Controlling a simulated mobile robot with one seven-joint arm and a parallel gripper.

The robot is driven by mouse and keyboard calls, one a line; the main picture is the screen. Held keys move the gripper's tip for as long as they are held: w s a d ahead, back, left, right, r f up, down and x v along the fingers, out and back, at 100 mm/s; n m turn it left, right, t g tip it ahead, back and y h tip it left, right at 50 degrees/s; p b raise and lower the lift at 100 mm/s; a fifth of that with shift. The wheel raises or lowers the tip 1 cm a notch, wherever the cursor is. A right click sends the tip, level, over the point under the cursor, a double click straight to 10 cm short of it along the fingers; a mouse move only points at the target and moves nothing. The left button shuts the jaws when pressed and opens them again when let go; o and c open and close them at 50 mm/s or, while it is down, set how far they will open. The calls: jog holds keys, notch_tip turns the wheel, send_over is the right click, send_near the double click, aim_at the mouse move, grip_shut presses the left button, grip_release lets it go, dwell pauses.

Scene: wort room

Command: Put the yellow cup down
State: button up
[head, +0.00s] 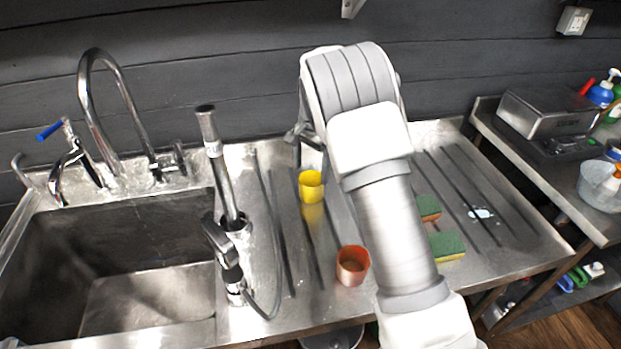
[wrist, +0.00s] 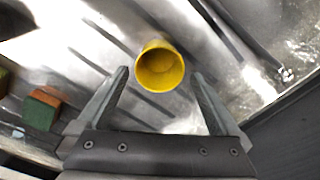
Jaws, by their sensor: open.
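The yellow cup (head: 311,186) stands upright on the ribbed steel drainboard (head: 290,262), near the back and left of my arm. In the wrist view the yellow cup (wrist: 160,68) shows its open mouth, just beyond and between the fingertips. My gripper (wrist: 160,76) is open, with clear space between each finger and the cup. In the head view my gripper (head: 306,140) is mostly hidden behind my arm, just behind and above the cup.
An orange cup (head: 352,266) stands nearer the front of the drainboard. Green and orange sponges (head: 447,246) lie right of my arm. The sink (head: 120,250) and a spray hose (head: 225,175) are on the left. A side table with a metal box (head: 545,112) is at right.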

notch_tip(320, 180, up, 7)
jog(key=shift+d, duration=0.15)
jog(key=s+d+r+n+t+y, duration=0.15)
jog(key=s+d+r, duration=0.25)
jog(key=s+r, duration=0.4)
jog(key=s+d+r+n+t+h, duration=0.1)
jog(key=s+d+r+n, duration=0.1)
jog(key=s+d+r, duration=0.4)
jog(key=s+d+n+t, duration=0.2)
jog(key=s+n, duration=0.3)
jog(key=s, duration=1.6)
jog(key=shift+s+t+h, duration=0.4)
jog(key=shift+t+h, duration=0.05)
jog(key=shift+r+p, duration=0.25)
jog(key=shift+p, duration=0.2)
